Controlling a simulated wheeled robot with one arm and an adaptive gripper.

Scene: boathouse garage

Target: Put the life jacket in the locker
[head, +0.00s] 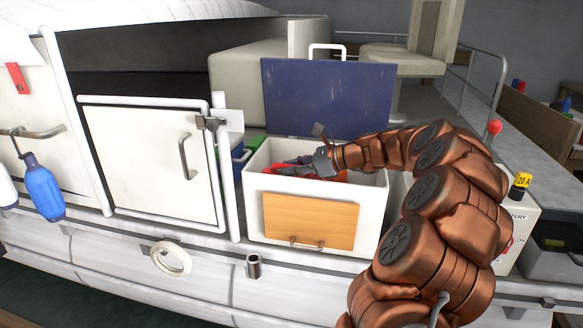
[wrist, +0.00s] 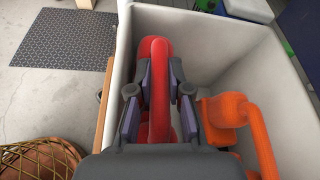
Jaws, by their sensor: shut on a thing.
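My gripper (head: 308,164) reaches down inside an open-topped white locker (head: 372,208). In the wrist view my gripper (wrist: 160,76) is shut on a red, rounded thing (wrist: 158,118), which appears to be the life jacket. Its red also shows in the head view (head: 279,171), low between the locker walls. The locker's white wall (wrist: 215,42) surrounds it in the wrist view. The locker's dark blue lid (head: 328,97) stands raised behind the opening. The lower part of the red thing is hidden by my fingers and palm.
An orange bent thing (wrist: 262,138) lies inside the locker beside my gripper. A blue bottle (head: 42,190) hangs farther left. A white battery box (head: 518,212) stands right of the locker. A basket (wrist: 40,160) is on the floor.

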